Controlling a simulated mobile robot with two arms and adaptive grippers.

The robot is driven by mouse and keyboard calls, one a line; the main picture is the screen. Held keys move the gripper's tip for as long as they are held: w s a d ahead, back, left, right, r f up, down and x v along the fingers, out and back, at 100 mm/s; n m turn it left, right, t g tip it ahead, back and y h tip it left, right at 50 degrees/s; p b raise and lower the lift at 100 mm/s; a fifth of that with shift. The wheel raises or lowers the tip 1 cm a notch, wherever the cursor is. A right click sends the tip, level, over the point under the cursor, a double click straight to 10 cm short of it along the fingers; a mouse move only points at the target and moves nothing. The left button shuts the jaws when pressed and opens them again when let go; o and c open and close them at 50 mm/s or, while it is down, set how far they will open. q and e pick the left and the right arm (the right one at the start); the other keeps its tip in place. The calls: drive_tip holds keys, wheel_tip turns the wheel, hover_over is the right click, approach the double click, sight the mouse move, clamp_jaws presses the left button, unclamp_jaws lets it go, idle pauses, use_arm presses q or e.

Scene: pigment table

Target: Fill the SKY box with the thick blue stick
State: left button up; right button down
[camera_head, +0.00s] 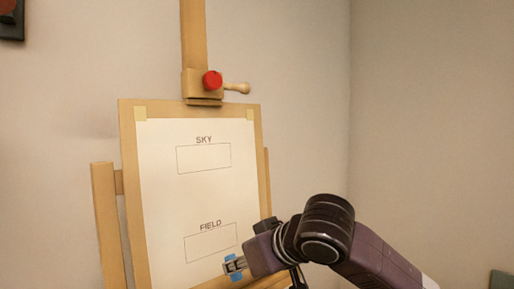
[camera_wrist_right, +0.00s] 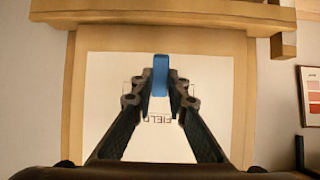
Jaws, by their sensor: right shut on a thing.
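The white paper (camera_head: 165,210) is fixed to a wooden board on the easel. The SKY box (camera_head: 204,158) is an empty outlined rectangle in its upper part. The FIELD box (camera_head: 210,243), also empty, is lower down. My right gripper (camera_head: 234,265) is shut on the thick blue stick (camera_head: 236,277), just below and right of the FIELD box. The stick (camera_wrist_right: 160,75) also shows between the fingertips in the right wrist view, in front of the paper. I cannot tell whether it touches the paper. My left gripper is not in view.
The easel's red knob (camera_head: 212,81) and wooden handle (camera_head: 237,88) stick out above the board. A wooden ledge (camera_wrist_right: 160,12) crosses the top of the right wrist view. A framed colour chart (camera_wrist_right: 312,97) hangs at its right. The space before the SKY box is clear.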

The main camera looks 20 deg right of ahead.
drive_tip(key=w+d+r+t+y, duration=0.1)
drive_tip(key=w+d+r+t, duration=0.15)
drive_tip(key=r, duration=0.75)
drive_tip(key=t+y+p, duration=0.1)
drive_tip(key=t, duration=0.2)
approach(230, 153)
drive_tip(key=shift+p+x, duration=0.55)
drive_tip(key=shift+x, duration=1.95)
drive_tip(key=shift+p+x, duration=0.55)
drive_tip(key=shift+x, duration=0.3)
